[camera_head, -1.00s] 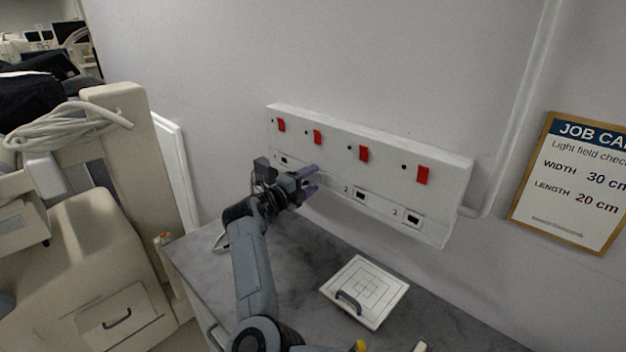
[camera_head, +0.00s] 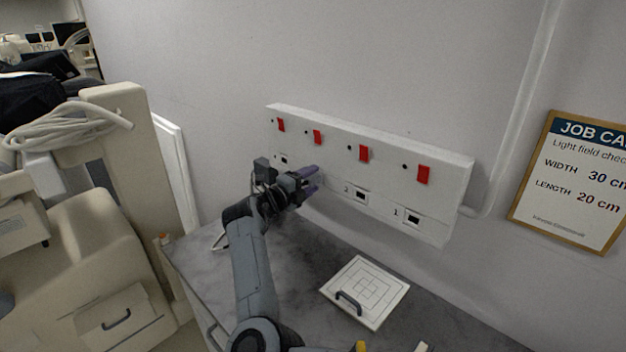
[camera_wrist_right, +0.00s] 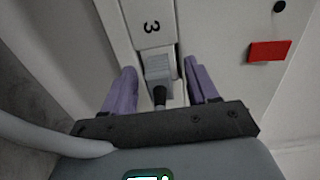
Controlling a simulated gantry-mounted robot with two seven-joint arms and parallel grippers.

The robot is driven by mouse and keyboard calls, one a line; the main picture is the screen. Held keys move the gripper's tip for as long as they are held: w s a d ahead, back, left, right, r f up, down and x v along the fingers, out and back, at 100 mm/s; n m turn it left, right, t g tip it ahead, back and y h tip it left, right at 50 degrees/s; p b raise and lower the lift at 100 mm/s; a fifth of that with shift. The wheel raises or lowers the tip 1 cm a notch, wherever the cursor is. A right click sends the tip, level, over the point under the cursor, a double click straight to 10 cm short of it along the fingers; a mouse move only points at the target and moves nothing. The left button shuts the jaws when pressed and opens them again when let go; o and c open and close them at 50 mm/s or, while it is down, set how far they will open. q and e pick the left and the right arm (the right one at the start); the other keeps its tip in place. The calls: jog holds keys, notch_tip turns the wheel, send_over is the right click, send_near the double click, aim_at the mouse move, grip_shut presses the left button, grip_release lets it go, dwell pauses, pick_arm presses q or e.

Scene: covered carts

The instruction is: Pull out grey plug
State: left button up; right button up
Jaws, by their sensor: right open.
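The grey plug (camera_wrist_right: 158,75) sits in the wall panel just below the label 3 in the right wrist view, with a dark cord end (camera_wrist_right: 159,97) on it. My right gripper (camera_wrist_right: 161,80) is open, its two purple fingers on either side of the plug; I see gaps between fingers and plug. In the head view my right gripper (camera_head: 309,181) is at the lower edge of the white socket panel (camera_head: 440,160), and the plug is hidden behind it. My left gripper is not in view.
The panel has several red switches (camera_head: 364,153) and empty sockets (camera_head: 413,218). A grey countertop (camera_head: 290,245) below holds a white square plate with a handle (camera_head: 375,283). A job card (camera_head: 575,185) hangs at the right. A beige machine (camera_head: 125,130) stands at the left.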

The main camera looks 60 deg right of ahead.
dwell(0.5)
grip_shut()
jog(key=shift+a, duration=0.15)
jog(key=shift+b+v, duration=0.6)
jog(key=shift+v, duration=2.2)
